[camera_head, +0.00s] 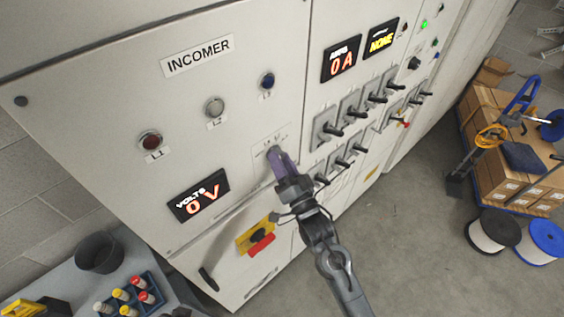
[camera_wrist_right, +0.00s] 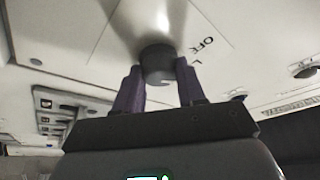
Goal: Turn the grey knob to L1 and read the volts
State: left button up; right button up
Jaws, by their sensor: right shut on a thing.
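The grey knob (camera_wrist_right: 157,62) sticks out from the INCOMER panel between the two purple fingers of my right gripper (camera_wrist_right: 160,90), which is shut on it. In the head view my right gripper (camera_head: 278,158) reaches the panel and mostly hides the knob. The printed OFF mark (camera_wrist_right: 209,42) shows beside the knob in the right wrist view. Which mark the knob points to, I cannot tell. The volts display (camera_head: 199,196) reads 0 V. My left gripper is not in view.
Lamps L1 (camera_head: 150,141), L2 (camera_head: 214,107) and L3 (camera_head: 267,81) sit above. Black-handled switches (camera_head: 350,108) and an amps display (camera_head: 343,58) reading 0 A are to the right. A yellow-and-red handle (camera_head: 257,238) is below. Boxes (camera_head: 497,150) and spools stand at right.

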jog(key=o, duration=0.8)
jog(key=shift+w, duration=0.1)
jog(key=shift+o, duration=1.2)
jog(key=shift+w+a+r, duration=0.1)
jog(key=b+v, duration=0.3)
jog(key=v, duration=0.8)
